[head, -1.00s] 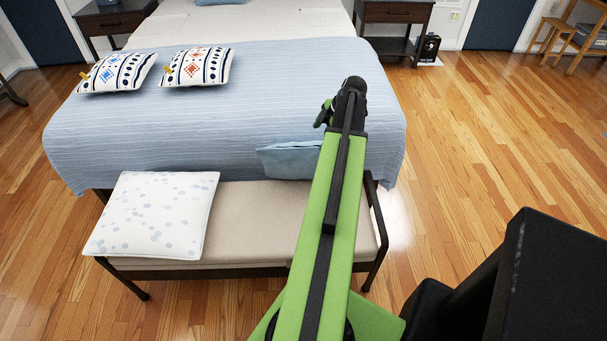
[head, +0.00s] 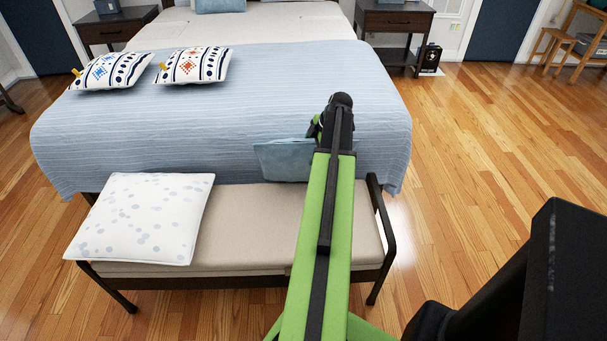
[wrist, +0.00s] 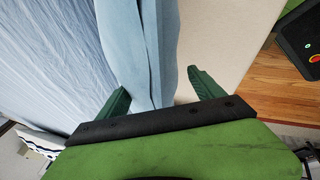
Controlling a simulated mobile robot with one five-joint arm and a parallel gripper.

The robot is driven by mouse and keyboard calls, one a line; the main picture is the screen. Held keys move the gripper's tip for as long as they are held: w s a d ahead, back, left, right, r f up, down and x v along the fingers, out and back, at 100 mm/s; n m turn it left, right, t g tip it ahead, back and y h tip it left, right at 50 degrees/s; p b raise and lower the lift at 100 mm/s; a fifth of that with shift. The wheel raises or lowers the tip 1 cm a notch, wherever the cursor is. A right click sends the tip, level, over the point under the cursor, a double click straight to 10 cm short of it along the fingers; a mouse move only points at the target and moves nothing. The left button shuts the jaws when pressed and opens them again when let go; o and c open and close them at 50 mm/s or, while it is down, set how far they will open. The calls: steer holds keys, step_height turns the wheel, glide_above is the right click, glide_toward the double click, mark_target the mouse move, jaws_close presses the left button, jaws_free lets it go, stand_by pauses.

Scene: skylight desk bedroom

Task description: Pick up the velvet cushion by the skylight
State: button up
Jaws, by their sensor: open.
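A plain light blue cushion (head: 283,160), which looks like the velvet one, stands on the bench against the foot of the bed. My arm hides its right part in the head view. My gripper (head: 316,128) is at the cushion's upper right, mostly hidden behind my arm's end. In the wrist view, the cushion (wrist: 140,45) runs down between the two green fingers of my open gripper (wrist: 160,88). One finger is on the bed side and one on the bench side. I cannot tell whether either touches it. No skylight shows.
The beige bench (head: 250,225) holds a white spotted cushion (head: 142,218) at its left. The blue bedspread (head: 200,120) lies behind, with two patterned pillows (head: 112,68) (head: 194,65). Wooden floor (head: 480,150) is clear to the right. A nightstand (head: 397,25) stands at the back.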

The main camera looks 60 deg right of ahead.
steer(key=shift+s, duration=0.1)
jaws_close()
stand_by(0.5)
